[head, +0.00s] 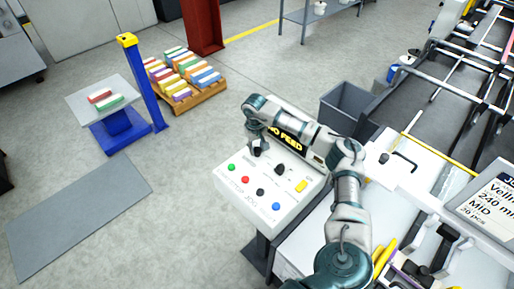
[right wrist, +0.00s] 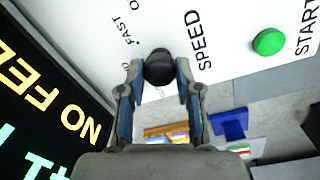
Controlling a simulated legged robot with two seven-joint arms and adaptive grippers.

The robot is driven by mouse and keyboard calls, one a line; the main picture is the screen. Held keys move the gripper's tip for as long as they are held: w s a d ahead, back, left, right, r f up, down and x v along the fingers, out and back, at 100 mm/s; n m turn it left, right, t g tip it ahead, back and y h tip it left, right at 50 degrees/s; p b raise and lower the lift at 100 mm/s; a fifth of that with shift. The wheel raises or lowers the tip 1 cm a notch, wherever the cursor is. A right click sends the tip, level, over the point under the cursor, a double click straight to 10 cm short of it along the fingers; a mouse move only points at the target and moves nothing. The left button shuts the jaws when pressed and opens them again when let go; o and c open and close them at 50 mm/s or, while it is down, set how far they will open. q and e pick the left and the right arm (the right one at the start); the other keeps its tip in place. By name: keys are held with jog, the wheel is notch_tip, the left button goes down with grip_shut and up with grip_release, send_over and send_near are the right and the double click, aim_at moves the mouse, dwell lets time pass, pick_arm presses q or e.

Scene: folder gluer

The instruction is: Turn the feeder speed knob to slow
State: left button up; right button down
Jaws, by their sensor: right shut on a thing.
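The feeder speed knob (right wrist: 158,69) is a round black knob on the white control panel, next to the printed word SPEED. In the right wrist view the word FAST is printed above and left of it. My right gripper (right wrist: 159,78) has one finger on each side of the knob and is shut on it. In the head view the right gripper (head: 258,149) is at the panel's upper left and mostly hides the knob. I cannot tell which way the knob points. My left gripper is not in view.
The control panel (head: 229,188) also bears green, red, black, blue and yellow controls and another dark knob (head: 280,170). A green START button (right wrist: 268,41) is near the gripper. The dark NO FEED display (head: 285,136) stands close behind it. Open floor lies to the left.

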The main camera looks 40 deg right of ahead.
aim_at(256, 149)
jog(key=shift+n, duration=1.2)
jog(key=c, duration=0.9)
grip_release()
jog(key=shift+o, duration=0.6)
jog(key=shift+w+d+f, duration=0.1)
jog(key=shift+w, duration=0.05)
jog(key=shift+r, duration=0.45)
notch_tip(256, 149, up, 11)
jog(key=shift+a, duration=0.2)
